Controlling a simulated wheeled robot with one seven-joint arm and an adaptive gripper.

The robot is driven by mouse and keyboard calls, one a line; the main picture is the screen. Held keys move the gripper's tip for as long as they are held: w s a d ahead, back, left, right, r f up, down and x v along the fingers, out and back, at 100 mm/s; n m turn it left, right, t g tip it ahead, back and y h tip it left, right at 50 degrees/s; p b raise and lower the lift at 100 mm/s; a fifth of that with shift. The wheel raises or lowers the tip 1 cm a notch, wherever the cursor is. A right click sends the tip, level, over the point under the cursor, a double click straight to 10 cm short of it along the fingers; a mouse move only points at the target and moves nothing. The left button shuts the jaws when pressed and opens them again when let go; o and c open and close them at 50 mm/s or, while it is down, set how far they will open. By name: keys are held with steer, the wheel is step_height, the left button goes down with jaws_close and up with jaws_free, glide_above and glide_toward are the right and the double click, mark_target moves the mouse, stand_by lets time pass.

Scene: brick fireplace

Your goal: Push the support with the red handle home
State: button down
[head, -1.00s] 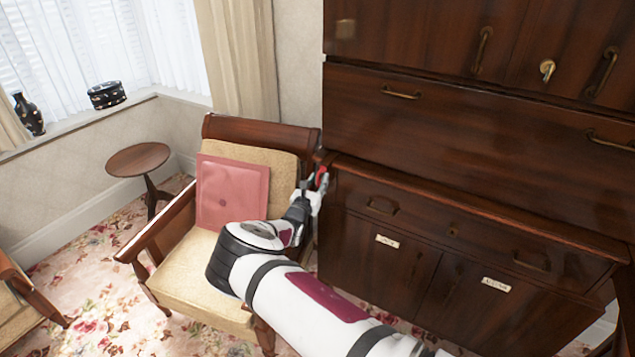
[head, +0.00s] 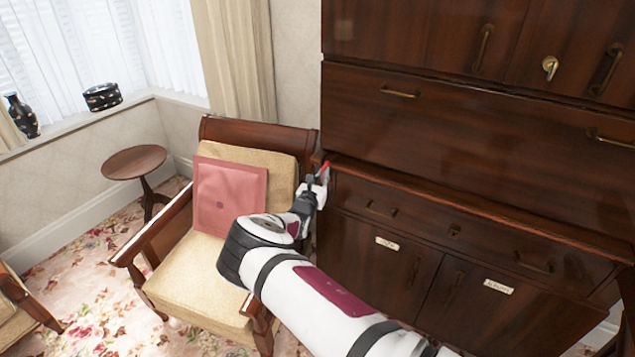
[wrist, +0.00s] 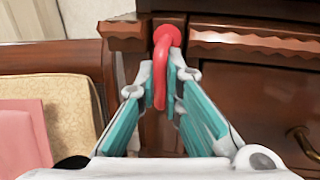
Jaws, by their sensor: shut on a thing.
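The red handle (wrist: 161,66) is a bent pull in the middle of the wrist view. It is fixed to the front of a narrow dark wooden support (wrist: 141,32) at the left end of the bureau. My gripper (wrist: 164,78) is shut on the red handle, with one finger on each side of it. In the head view the red handle (head: 325,168) shows only as a small patch past my gripper (head: 318,181). My gripper and wrist hide most of the support's front there. How far the support stands out is hard to tell.
The dark bureau (head: 430,130) fills the right side, with its drawer (head: 420,215) beside the support. An armchair (head: 270,140) with a pink cushion (head: 228,195) stands close on the left, and my arm passes over its seat. A round side table (head: 134,162) stands farther left.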

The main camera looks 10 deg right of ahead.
steer(key=c, duration=1.7)
jaws_free()
steer(key=shift+w+d, duration=0.15)
steer(key=shift+d, duration=0.05)
steer(key=v, duration=0.8)
steer(key=shift+a, duration=0.1)
